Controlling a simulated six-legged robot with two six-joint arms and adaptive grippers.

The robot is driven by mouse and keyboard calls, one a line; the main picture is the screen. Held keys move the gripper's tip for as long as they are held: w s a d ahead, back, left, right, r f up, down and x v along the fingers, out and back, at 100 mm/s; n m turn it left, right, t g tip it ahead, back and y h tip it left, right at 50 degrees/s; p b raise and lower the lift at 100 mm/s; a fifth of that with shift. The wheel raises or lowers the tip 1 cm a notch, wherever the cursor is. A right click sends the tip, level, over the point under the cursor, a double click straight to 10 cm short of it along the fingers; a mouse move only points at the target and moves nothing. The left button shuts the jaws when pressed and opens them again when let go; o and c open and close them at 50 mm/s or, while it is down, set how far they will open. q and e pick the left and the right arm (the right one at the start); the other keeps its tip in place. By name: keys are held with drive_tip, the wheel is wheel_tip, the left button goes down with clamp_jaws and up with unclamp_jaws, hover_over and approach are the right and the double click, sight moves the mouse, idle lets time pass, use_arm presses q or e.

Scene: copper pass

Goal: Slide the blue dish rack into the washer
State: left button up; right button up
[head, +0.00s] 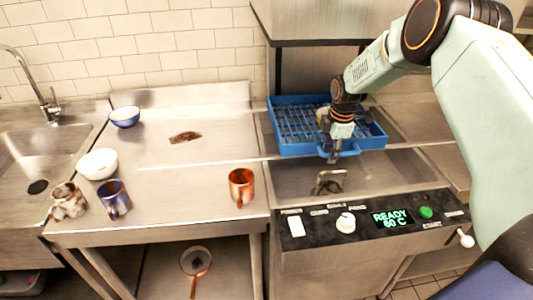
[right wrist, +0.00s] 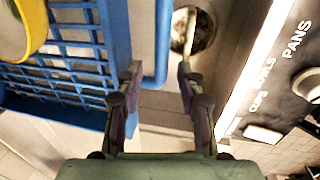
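My right gripper (head: 333,157) is at the rack's front edge. In the right wrist view the rack (right wrist: 115,30) is at left, and its blue front handle (right wrist: 162,45) runs between the spread fingers (right wrist: 158,95). The fingers are open and I see no clear contact with the handle. My left gripper is out of view.
On the left counter (head: 190,190) stand a copper mug (head: 241,187), a blue mug (head: 114,200), a patterned mug (head: 68,201), a white bowl (head: 98,164) and a blue bowl (head: 125,117). A sink (head: 30,150) is far left.

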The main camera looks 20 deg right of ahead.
drive_tip(key=w+a, duration=0.1)
drive_tip(key=a, duration=0.4)
drive_tip(key=w+a, duration=0.2)
drive_tip(key=a, duration=0.4)
drive_tip(key=w+a+b, duration=0.1)
drive_tip(key=w+a, duration=0.1)
drive_tip(key=a, duration=0.4)
drive_tip(key=shift+a, duration=0.25)
drive_tip(key=shift+w+a, duration=0.3)
drive_tip(key=shift+a, duration=0.4)
drive_tip(key=shift+s+d, duration=0.15)
